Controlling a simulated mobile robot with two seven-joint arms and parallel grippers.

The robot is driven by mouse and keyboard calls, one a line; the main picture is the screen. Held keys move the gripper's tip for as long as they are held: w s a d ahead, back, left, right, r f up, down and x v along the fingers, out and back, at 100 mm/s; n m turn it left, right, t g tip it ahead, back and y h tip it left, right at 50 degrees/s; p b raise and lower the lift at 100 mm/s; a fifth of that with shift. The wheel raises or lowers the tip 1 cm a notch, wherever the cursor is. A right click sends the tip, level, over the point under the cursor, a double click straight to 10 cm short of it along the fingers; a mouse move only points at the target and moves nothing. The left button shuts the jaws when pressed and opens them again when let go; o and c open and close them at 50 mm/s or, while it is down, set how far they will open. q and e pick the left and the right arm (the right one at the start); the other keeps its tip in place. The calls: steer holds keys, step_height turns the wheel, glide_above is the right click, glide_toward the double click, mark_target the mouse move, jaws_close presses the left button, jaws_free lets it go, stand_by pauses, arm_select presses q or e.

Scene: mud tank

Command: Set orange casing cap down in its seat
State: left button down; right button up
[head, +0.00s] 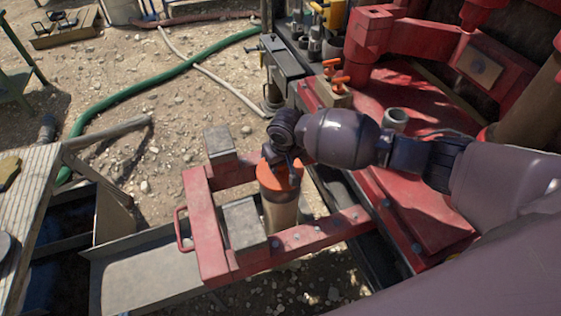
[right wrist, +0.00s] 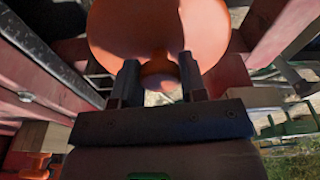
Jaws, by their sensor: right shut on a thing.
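The orange casing cap (head: 284,178) is at the top of an upright tan casing pipe (head: 280,213), inside the red frame. From this angle I cannot tell if it rests on the pipe or sits just above it. My right gripper (head: 279,157) comes down over the cap from above. In the right wrist view the cap's broad orange disc (right wrist: 160,25) fills the top, and my right gripper's fingers (right wrist: 159,80) are closed around its small knob (right wrist: 157,68). The cap hides the pipe's rim. My left gripper is not in view.
The red frame (head: 205,226) surrounds the pipe, with grey blocks (head: 241,223) on it. Red machinery (head: 425,200) stands to the right. A grey trough (head: 150,275) and wooden table (head: 28,205) are at left. A green hose (head: 130,98) crosses open gravel.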

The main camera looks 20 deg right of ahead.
steer(key=shift+f, duration=0.1)
steer(key=o, duration=1.1)
steer(key=r, duration=0.3)
steer(key=s+r+p, duration=0.1)
steer(key=r, duration=0.3)
steer(key=r+p, duration=0.1)
steer(key=r, duration=0.2)
steer(key=shift+s+d+r, duration=0.15)
steer(key=shift+s+r, duration=0.2)
